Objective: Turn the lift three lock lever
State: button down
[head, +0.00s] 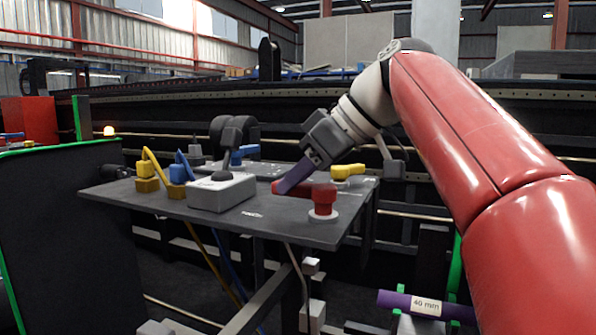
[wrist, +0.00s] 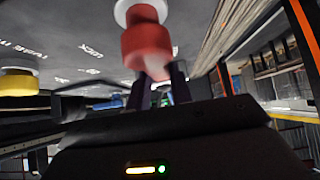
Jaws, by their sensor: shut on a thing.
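A red lever (head: 323,196) stands on a pale round base at the front right of the grey panel (head: 130,195), its handle pointing left. My gripper (head: 283,187) reaches down from the right, its purple fingers at the left end of that handle. It is shut on the red lever. In the wrist view the red lever (wrist: 147,46) is at top centre, with the fingers (wrist: 158,90) just below, close around its handle. A yellow lever (head: 347,171) and a blue lever (head: 243,153) sit farther back. Which one is lift three cannot be read; the fingers partly hide the handle.
A grey box with a black joystick (head: 222,188) stands left of my gripper. Yellow (head: 148,172) and blue (head: 180,172) plugs with cables are at the panel's left. A purple tube marked 40 mm (head: 425,304) lies below, at lower right. A black green-edged board (head: 65,225) stands left.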

dwell(0.4)
jog(key=c, duration=1.2)
grip_release()
jog(key=shift+c, duration=0.2)
jog(key=shift+r, duration=0.15)
jog(key=v, duration=0.7)
jog(key=shift+s+d+r+p, duration=0.15)
jog(key=shift+s+d+p, duration=0.1)
jog(key=shift+p, duration=0.1)
